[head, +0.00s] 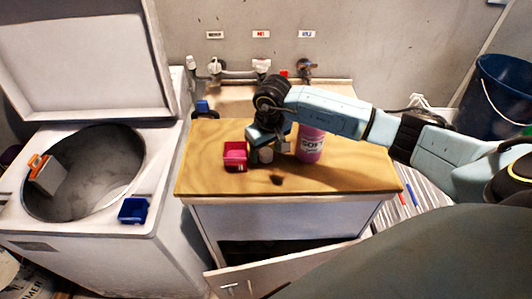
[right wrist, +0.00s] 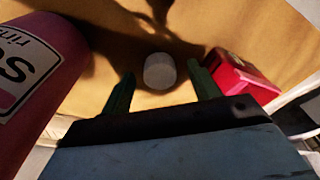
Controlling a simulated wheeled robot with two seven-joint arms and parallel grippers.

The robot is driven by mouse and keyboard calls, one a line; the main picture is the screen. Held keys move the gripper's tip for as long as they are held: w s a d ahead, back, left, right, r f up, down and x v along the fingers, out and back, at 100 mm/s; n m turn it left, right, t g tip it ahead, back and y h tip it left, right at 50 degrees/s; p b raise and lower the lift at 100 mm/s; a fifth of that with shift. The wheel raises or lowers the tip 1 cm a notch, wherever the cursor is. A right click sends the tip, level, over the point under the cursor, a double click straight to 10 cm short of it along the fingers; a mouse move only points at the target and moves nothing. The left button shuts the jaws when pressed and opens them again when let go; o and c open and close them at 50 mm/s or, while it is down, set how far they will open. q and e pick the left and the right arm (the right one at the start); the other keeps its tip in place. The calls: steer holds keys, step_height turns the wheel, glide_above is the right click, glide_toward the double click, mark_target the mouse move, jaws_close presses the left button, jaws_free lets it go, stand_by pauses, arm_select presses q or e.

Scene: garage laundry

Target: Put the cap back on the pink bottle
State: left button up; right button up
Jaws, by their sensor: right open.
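The pink bottle (head: 310,147) stands upright on the wooden top of the cabinet, to the right of my right gripper (head: 264,154). The bottle's labelled side also shows at the left of the right wrist view (right wrist: 45,60). A whitish round cap (right wrist: 160,71) rests on the wooden top. In the right wrist view it lies ahead, between the two open green fingers of my right gripper (right wrist: 161,72), with gaps on both sides. The cap (head: 266,156) shows small in the head view beside the fingers. The bottle's top is partly hidden by my right arm. My left gripper is not in view.
A red bin (head: 235,163) stands just left of the gripper; it also shows in the right wrist view (right wrist: 240,80). An open-topped washer (head: 85,240) with a blue box (head: 133,210) stands at left. The front of the wooden top (head: 330,182) is mostly clear.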

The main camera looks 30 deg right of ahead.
mark_target(267, 152)
steer(key=c, duration=1)
step_height(267, 152, up, 10)
steer(key=shift+r+b, duration=0.1)
steer(key=shift+b, duration=0.25)
steer(key=shift+c, duration=0.2)
